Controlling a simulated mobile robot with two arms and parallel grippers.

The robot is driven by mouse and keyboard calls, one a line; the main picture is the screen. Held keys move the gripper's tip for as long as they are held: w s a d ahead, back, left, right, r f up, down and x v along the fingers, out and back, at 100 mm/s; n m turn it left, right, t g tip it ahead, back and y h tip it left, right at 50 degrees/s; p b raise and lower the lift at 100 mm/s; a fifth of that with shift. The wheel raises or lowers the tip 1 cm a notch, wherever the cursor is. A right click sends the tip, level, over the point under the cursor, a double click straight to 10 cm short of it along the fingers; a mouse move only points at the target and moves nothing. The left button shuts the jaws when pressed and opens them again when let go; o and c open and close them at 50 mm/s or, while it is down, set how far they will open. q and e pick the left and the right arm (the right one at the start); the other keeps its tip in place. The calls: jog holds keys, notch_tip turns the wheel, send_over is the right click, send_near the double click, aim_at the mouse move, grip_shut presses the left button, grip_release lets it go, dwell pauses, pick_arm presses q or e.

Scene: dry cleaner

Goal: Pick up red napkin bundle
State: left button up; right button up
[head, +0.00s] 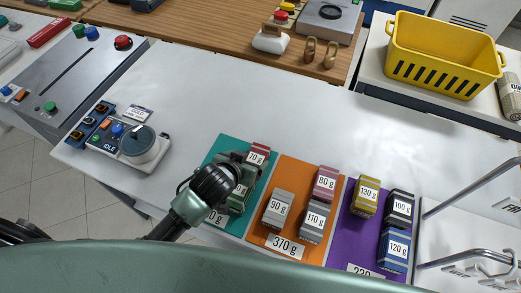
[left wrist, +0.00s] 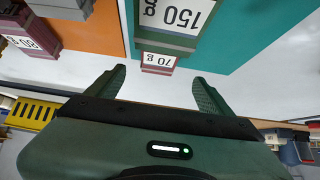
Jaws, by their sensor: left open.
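The red napkin bundle (head: 257,156), labelled 70 g, stands at the far end of the teal mat (head: 213,153). In the left wrist view, the red bundle (left wrist: 158,66) shows beyond and between the open fingers, its 70 g label upside down. My left gripper (head: 232,162) is above the teal mat, just left of the red bundle, and partly covers a green bundle (head: 238,200). That green bundle, labelled 150 g (left wrist: 172,20), is large at the top of the left wrist view. My left gripper (left wrist: 160,82) is open, with nothing held. My right gripper is out of view.
An orange mat (head: 272,183) with a grey 90 g, a pinkish 80 g and a grey 110 g bundle lies to the right. A purple mat (head: 352,225) with several bundles lies beyond it. A dial device (head: 140,147) stands left. The white counter behind the mats is clear.

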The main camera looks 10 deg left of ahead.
aim_at(256, 158)
pick_arm(q)
jog(key=shift+w+d+f, duration=0.1)
jog(key=shift+w+f, duration=0.25)
jog(key=shift+f, duration=0.15)
jog(key=shift+w+d+f+p, duration=0.1)
jog(key=shift+w+f+p, duration=0.1)
jog(key=shift+f, duration=0.15)
jog(key=shift+w+f+p, duration=0.1)
jog(key=shift+f+p, duration=0.1)
jog(key=shift+f, duration=0.1)
jog(key=x, duration=0.3)
jog(key=shift+d+f, duration=0.1)
jog(key=shift+f, duration=0.2)
jog(key=shift+w+f, duration=0.15)
jog(key=shift+w, duration=0.05)
jog(key=c, duration=1.5)
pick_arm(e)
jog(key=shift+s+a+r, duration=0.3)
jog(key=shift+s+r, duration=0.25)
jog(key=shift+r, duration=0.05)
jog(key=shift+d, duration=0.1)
